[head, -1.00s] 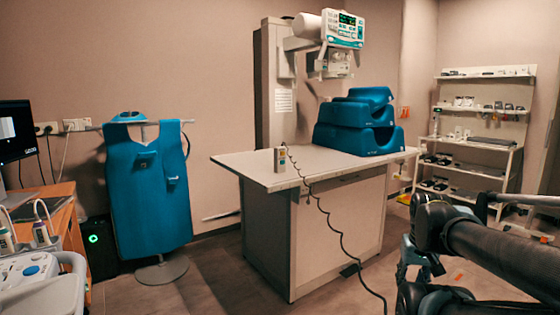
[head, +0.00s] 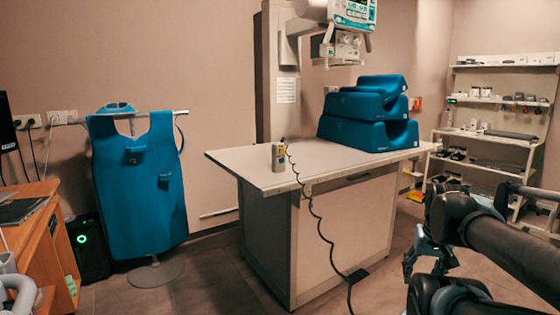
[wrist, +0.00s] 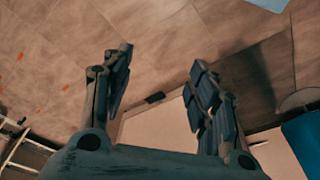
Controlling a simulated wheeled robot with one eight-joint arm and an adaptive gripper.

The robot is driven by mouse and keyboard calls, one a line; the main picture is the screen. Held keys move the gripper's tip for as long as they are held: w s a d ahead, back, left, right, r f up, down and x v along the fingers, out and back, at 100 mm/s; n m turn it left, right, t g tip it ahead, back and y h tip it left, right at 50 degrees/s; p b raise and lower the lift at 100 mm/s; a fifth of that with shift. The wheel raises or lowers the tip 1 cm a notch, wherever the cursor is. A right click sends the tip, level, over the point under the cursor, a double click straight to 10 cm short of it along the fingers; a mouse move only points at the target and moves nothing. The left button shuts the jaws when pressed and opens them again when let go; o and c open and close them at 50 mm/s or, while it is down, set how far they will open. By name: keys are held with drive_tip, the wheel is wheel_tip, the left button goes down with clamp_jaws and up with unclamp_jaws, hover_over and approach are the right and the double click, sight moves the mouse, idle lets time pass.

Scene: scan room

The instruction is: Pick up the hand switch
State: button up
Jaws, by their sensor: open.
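The hand switch (head: 279,157) is a small pale, upright box with a coiled black cord. It stands near the front left edge of the grey-topped table (head: 240,172) in the head view. The cord (head: 320,225) hangs over the table's front edge toward the floor. My gripper (head: 410,268) is low at the right of the head view, right of the table and well apart from the hand switch. In the wrist view my gripper (wrist: 160,88) has its two fingers spread, with nothing between them. The hand switch does not show in the wrist view.
Blue stacked cushions (head: 368,115) sit on the table's right half. A blue apron on a stand (head: 140,185) is at the left, beside a wooden desk (head: 40,225). A shelf unit (head: 490,135) stands at the back right. Floor is bare between the apron stand and table.

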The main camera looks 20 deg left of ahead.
sight(283, 150)
drive_tip(key=shift+o, duration=0.6)
drive_tip(key=w+a+r+m+t+y, duration=0.1)
drive_tip(key=w+a+r+m+y, duration=0.2)
drive_tip(key=w+a, duration=0.5)
drive_tip(key=shift+a+r+t+y, duration=0.3)
drive_tip(key=shift+a+r, duration=0.3)
drive_tip(key=shift+a, duration=0.05)
drive_tip(key=w+a+r+m+t+y, duration=0.2)
drive_tip(key=w+a+r+m+y, duration=0.2)
drive_tip(key=w+a+r+m, duration=0.5)
drive_tip(key=w+a+r+m+t+y, duration=0.25)
drive_tip(key=w+a+r+y, duration=0.35)
drive_tip(key=a, duration=0.6)
drive_tip(key=w+a+m+t, duration=0.1)
drive_tip(key=w+a+m, duration=0.2)
drive_tip(key=w+a, duration=0.2)
drive_tip(key=w+a+r+m+t, duration=0.1)
drive_tip(key=w+a+m, duration=0.3)
drive_tip(key=w+a, duration=0.1)
drive_tip(key=w+a+r+m+t, duration=0.1)
drive_tip(key=w+a+m, duration=0.3)
drive_tip(key=a, duration=0.3)
drive_tip(key=shift+w+a+r+m, duration=0.1)
drive_tip(key=shift+w+a+m, duration=0.15)
drive_tip(key=shift+w, duration=0.65)
drive_tip(key=shift+s+x, duration=0.2)
drive_tip(key=shift+x, duration=2.4)
drive_tip(key=shift+a, duration=0.1)
drive_tip(key=c, duration=1.3)
